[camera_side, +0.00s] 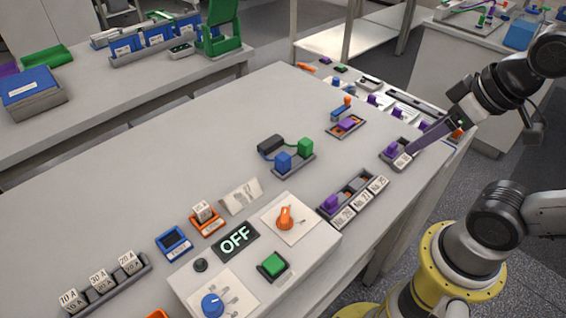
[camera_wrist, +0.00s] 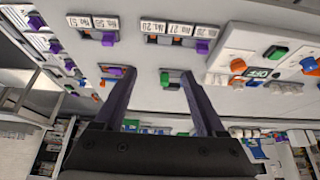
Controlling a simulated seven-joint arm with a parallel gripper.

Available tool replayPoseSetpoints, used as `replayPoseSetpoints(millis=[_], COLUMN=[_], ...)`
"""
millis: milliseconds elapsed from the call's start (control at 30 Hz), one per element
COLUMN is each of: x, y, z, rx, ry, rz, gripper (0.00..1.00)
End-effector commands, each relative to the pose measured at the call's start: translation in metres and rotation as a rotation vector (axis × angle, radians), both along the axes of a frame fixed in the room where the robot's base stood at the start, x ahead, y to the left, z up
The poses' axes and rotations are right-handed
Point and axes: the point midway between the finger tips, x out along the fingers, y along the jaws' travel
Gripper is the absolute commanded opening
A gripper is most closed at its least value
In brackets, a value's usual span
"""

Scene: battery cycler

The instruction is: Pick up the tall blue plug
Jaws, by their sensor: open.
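A blue block-shaped plug (camera_side: 283,162) stands upright in a grey tray (camera_side: 299,168) near the middle of the bench in the side view. A green plug (camera_side: 305,147) stands beside it, with a black piece (camera_side: 270,145) and a cable behind. My gripper (camera_side: 407,158) is at the bench's right side, well to the right of the blue plug. In the wrist view its two fingers (camera_wrist: 158,74) are apart, with nothing held between them. The green plug (camera_wrist: 165,78) shows between the fingertips there; I cannot make out the blue plug clearly.
A tray with a purple plug (camera_side: 331,203) and number tiles lies in front of the blue plug. Another purple plug (camera_side: 391,150) is close to my gripper. The control panel with its orange knob (camera_side: 285,216) stands at the front. Left of the blue plug, the bench is clear.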

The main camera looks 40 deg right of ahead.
Motion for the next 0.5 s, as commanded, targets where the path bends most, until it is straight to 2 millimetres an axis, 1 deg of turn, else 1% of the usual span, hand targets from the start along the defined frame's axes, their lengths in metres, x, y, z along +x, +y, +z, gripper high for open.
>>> replayPoseSetpoints(millis=[67, 167, 267, 367, 467, 500], x=[0.0, -0.002, 0.002, 0.017, 0.039, 0.049], y=[0.0, 0.0, 0.0, 0.001, 0.004, 0.006], z=[0.0, 0.0, 0.015, 0.034, 0.052, 0.058], rx=[0.017, 0.072, 0.166, 0.272, 0.37, 0.406], ry=[0.001, 0.013, -0.001, 0.011, 0.043, 0.058], rz=[-0.031, -0.136, -0.31, -0.511, -0.708, -0.787], gripper=[0.72, 0.72, 0.72, 0.72, 0.72, 0.72])
